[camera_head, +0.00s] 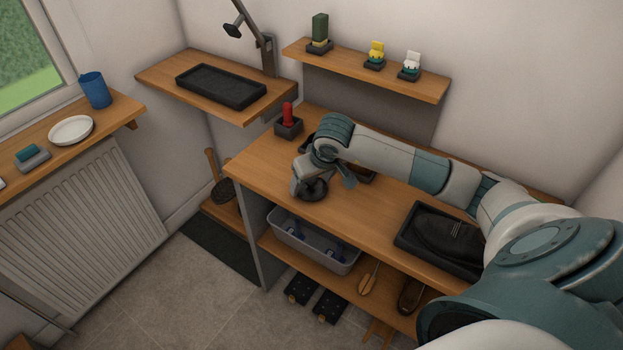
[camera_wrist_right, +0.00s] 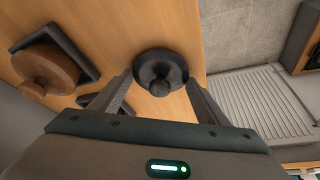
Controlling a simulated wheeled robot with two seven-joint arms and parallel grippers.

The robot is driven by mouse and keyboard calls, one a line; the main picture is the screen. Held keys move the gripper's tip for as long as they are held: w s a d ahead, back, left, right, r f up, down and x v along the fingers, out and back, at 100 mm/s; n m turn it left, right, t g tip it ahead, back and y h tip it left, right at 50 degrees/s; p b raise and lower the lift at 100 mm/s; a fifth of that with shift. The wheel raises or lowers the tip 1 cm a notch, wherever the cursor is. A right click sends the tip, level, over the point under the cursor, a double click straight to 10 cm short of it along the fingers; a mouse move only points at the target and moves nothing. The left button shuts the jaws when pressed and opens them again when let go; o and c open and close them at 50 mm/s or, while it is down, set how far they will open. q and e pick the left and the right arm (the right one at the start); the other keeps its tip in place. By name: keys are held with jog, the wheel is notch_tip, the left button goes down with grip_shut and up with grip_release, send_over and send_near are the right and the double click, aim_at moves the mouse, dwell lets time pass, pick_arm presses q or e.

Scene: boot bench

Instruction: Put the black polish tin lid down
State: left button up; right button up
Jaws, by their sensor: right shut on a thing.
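The black polish tin lid (camera_wrist_right: 160,68) is a dark round piece with a knob, between the fingers of my right gripper (camera_wrist_right: 160,88) in the wrist view. The gripper is shut on it. In the head view my right gripper (camera_head: 312,178) points down over the front left part of the wooden bench top (camera_head: 262,166), with the dark lid (camera_head: 314,190) under it. I cannot tell whether the lid touches the wood. My left gripper is not in view.
A brown round piece with a knob (camera_wrist_right: 48,68) sits in a dark holder beside the lid. A red item (camera_head: 288,112) stands in a dark block at the back left. A black tray with a dark shoe (camera_head: 447,236) lies to the right.

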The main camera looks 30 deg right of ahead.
jog(key=shift+f+b, duration=0.2)
jog(key=shift+b, duration=0.1)
jog(key=o, duration=1)
jog(key=shift+o, duration=0.2)
jog(key=shift+r, duration=0.15)
jog(key=shift+r+p, duration=0.1)
jog(key=shift+p, duration=0.2)
jog(key=shift+r, duration=0.2)
jog(key=b+v, duration=0.3)
jog(key=v, duration=0.8)
jog(key=shift+s+r, duration=0.15)
jog(key=shift+r, duration=0.1)
